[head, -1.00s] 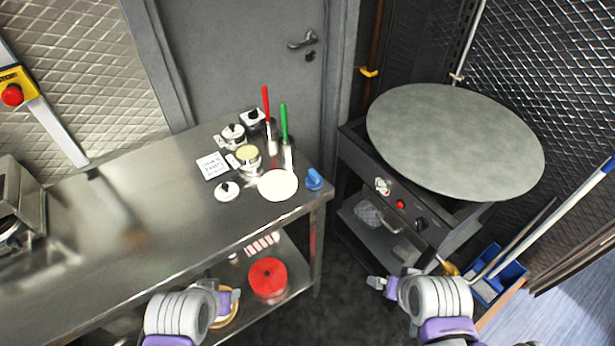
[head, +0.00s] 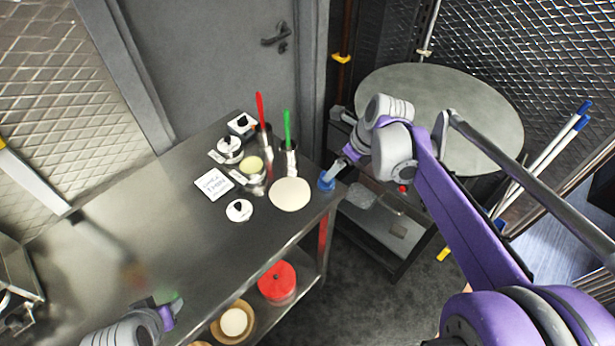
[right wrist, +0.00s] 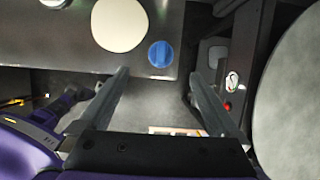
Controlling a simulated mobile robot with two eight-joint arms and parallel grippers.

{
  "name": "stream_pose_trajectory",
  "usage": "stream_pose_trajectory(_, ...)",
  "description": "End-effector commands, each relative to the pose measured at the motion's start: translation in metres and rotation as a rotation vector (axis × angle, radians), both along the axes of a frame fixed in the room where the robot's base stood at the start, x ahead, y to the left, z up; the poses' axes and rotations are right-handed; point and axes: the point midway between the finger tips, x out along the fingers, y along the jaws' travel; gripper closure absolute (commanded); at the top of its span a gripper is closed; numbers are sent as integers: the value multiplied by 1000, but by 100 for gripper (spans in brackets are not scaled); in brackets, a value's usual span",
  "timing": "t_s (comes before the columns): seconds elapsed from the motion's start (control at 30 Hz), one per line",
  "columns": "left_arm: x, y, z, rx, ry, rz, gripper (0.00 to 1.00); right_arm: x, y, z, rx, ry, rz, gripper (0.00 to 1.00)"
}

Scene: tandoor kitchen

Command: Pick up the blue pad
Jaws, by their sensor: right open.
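The blue pad (head: 326,182) sits at the right corner of the steel table, beside a pale round dough disc (head: 290,194). In the right wrist view the pad (right wrist: 160,54) is round and lies just beyond and between the fingertips. My right gripper (head: 338,168) is open and empty, its fingers close to the pad in the head view. It also shows in the right wrist view (right wrist: 158,75). Whether it touches the pad I cannot tell. My left gripper (head: 168,310) is low at the table's front left, away from the pad; its jaws are unclear.
The steel table (head: 130,220) holds several lidded jars, a white card (head: 213,184), a loose lid (head: 239,210) and red- and green-handled tools. A red pot (head: 277,280) stands on the lower shelf. A large round griddle (head: 455,115) is at right, behind my right arm.

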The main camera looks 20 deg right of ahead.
Motion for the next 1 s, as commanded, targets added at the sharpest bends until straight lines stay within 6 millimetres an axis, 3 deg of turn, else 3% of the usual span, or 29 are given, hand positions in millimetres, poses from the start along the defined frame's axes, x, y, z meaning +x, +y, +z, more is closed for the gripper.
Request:
stream_pose_trajectory(0.3, -3, 0, -5, 0, 5, 0, 50, 17, 6, -43, 8, 3, -15, 2)
stream_pose_trajectory(0.53, -2, 0, -4, 0, 4, 0, 50, 26, 10, -58, 7, 2, -12, 2)
stream_pose_trajectory(0.8, -1, 0, -3, 0, 2, 0, 50, 43, 16, -91, 5, 2, -12, 2)
stream_pose_trajectory(1.0, -1, 0, -3, 0, 2, 0, 50, 44, 17, -97, 6, 3, -13, 2)
